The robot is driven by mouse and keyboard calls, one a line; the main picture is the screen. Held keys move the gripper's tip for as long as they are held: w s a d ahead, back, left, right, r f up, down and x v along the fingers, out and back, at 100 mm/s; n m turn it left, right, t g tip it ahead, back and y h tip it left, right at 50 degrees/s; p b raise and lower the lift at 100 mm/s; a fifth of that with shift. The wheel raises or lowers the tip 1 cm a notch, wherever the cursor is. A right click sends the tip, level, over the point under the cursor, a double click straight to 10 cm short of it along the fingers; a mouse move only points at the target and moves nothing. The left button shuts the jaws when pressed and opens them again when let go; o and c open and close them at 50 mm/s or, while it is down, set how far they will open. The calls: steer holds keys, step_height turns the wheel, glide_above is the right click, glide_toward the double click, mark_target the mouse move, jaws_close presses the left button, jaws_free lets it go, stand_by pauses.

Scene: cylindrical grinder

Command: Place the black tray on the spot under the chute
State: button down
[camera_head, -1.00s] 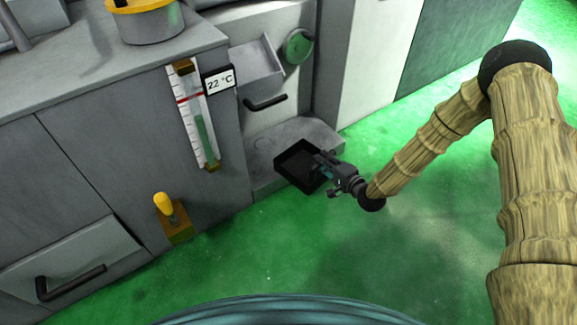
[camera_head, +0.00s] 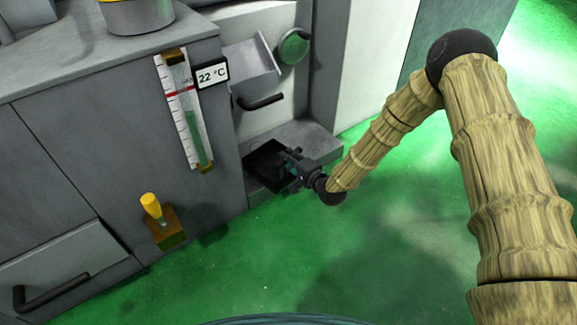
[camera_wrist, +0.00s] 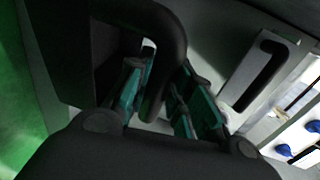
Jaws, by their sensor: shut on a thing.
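The black tray (camera_head: 262,163) is a shallow open box at the low recess of the grey machine. My gripper (camera_head: 292,164) is at the tray's right side, shut on its handle. In the wrist view my gripper's teal-padded fingers (camera_wrist: 161,100) close around the black curved handle (camera_wrist: 172,50) of the tray (camera_wrist: 70,50). The chute (camera_head: 252,66) is the slanted grey piece above the recess. The grey ledge (camera_head: 312,134) under it is partly covered by the tray and gripper. I cannot tell whether the tray touches the ledge.
A black bar handle (camera_head: 262,101) sticks out between chute and ledge. A green round knob (camera_head: 294,46) is at the upper right of the chute. The green floor (camera_head: 330,260) is clear.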

step_height(320, 180, down, 2)
steer(key=shift+f+b, duration=0.1)
steer(key=shift+b, duration=0.45)
steer(key=c, duration=1.3)
jaws_free()
steer(key=shift+p+v, duration=3.35)
steer(key=shift+v, duration=2.65)
steer(key=shift+f, duration=0.1)
